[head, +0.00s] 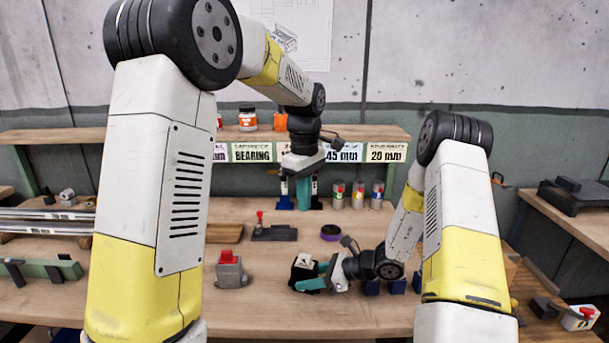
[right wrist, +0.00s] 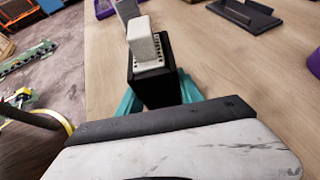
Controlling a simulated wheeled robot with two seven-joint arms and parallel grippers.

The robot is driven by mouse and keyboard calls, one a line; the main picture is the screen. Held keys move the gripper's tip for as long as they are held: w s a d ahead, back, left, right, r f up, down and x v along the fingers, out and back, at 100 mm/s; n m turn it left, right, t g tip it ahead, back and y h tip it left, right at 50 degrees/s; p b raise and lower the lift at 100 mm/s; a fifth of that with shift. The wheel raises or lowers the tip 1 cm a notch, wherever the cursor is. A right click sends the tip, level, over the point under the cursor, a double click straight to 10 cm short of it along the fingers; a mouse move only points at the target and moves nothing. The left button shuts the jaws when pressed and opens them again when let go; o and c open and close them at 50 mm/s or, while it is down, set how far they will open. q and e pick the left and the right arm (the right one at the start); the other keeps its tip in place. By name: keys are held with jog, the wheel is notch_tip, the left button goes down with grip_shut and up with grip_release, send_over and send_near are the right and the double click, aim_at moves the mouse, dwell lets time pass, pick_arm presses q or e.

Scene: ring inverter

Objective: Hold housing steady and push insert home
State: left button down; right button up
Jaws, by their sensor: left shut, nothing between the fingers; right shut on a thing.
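A grey block with a red top (head: 229,270) stands left of the housing. Several small cans (head: 357,194) stand at the back under the labelled shelf (head: 385,134). The front bench is clear.

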jog(key=o, duration=1.1)
jog(key=shift+c, duration=0.2)
